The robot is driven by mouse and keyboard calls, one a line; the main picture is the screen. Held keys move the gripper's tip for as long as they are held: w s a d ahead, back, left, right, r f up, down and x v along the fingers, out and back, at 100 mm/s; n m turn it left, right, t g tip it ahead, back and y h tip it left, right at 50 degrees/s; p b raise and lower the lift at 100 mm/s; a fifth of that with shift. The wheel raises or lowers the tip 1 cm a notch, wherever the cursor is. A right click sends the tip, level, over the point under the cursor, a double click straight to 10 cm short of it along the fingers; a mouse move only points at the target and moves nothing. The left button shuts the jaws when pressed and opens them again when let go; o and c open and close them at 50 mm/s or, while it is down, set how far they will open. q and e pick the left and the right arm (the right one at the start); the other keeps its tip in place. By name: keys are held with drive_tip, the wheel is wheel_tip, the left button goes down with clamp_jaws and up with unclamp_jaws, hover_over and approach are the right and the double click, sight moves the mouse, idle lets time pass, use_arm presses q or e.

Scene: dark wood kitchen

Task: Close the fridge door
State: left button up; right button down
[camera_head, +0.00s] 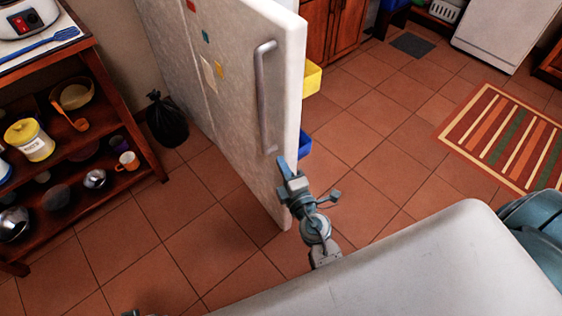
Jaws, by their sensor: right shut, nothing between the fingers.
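The white fridge door (226,110) stands open and upright in the upper middle of the head view. Its outer face, with a long vertical grey handle (262,95), is turned to the left. A yellow bin (312,78) and a blue bin (305,145) show past its right edge, on the inner side. My right gripper (281,163) is shut and empty at the door's free edge, just below the handle's lower end. I cannot tell whether it touches the door. The fridge body cannot be made out.
A wooden shelf unit (92,150) with crockery stands at the left. A black bag (167,120) lies between it and the door. A striped rug (505,138) lies at the right, near a white appliance (508,28). Tiled floor (375,130) right of the door is clear.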

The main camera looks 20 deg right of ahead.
sight(272, 149)
drive_tip(key=w+p, duration=0.1)
drive_tip(key=w, duration=0.6)
drive_tip(key=shift+p, duration=0.3)
use_arm(q)
wheel_tip(272, 149, down, 7)
drive_tip(key=s, duration=0.1)
drive_tip(key=shift+a+g, duration=0.3)
use_arm(e)
drive_tip(key=shift+w, duration=0.7)
use_arm(q)
drive_tip(key=shift+s+r, duration=0.1)
use_arm(e)
drive_tip(key=shift+d, duration=0.1)
